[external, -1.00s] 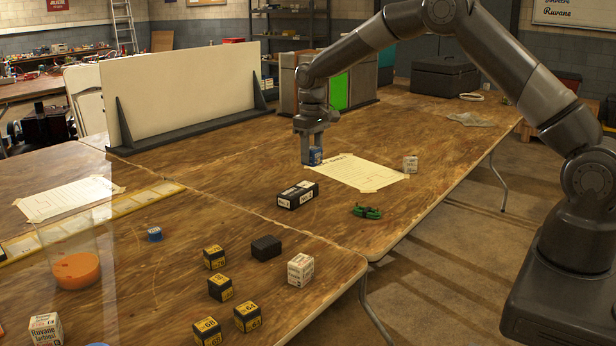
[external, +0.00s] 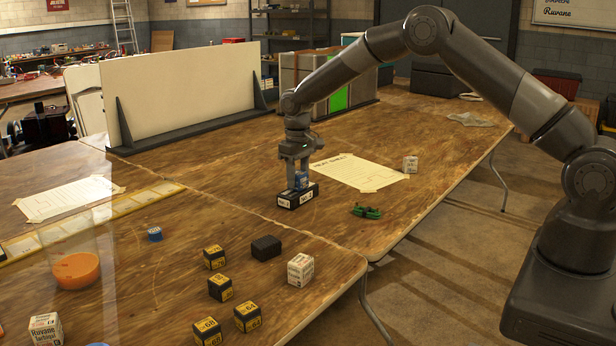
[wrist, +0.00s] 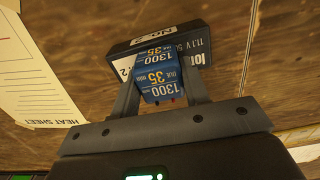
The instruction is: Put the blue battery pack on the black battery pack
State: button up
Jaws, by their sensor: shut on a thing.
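The blue battery pack (external: 301,180) is between the fingers of my gripper (external: 296,178), which is shut on it. In the wrist view the blue pack (wrist: 162,72) shows "1300 35" labels between the two fingers (wrist: 165,95). The black battery pack (external: 298,198) with white labels lies on the table directly below the blue pack. It also shows in the wrist view (wrist: 185,33), beyond the blue pack and partly hidden by it. The blue pack is at or just above the black pack's top; I cannot tell whether they touch.
A taped heat sheet (external: 358,172) lies to the right, with a small white box (external: 410,164) by it. A green bundle (external: 367,211) lies at front right. Yellow-black cubes (external: 220,287) and a black block (external: 266,247) are nearer. A white upright panel (external: 183,90) stands at back left.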

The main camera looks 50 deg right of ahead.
aim_at(298, 173)
jog(key=o, duration=1.1)
notch_tip(298, 173, up, 12)
jog(key=s+r+t, duration=0.3)
jog(key=s+r, duration=1.7)
jog(key=s, duration=0.1)
jog(key=shift+s+a+f+t, duration=0.1)
jog(key=shift+s+f+t, duration=0.3)
jog(key=shift+s, duration=3.95)
jog(key=shift+s+d+f+t, duration=0.1)
jog(key=shift+s+f+t, duration=0.25)
jog(key=shift+s, duration=3.95)
jog(key=shift+s+a+f+t, duration=0.1)
jog(key=shift+s+f+t, duration=0.3)
jog(key=shift+s, duration=3.95)
jog(key=shift+r, duration=0.15)
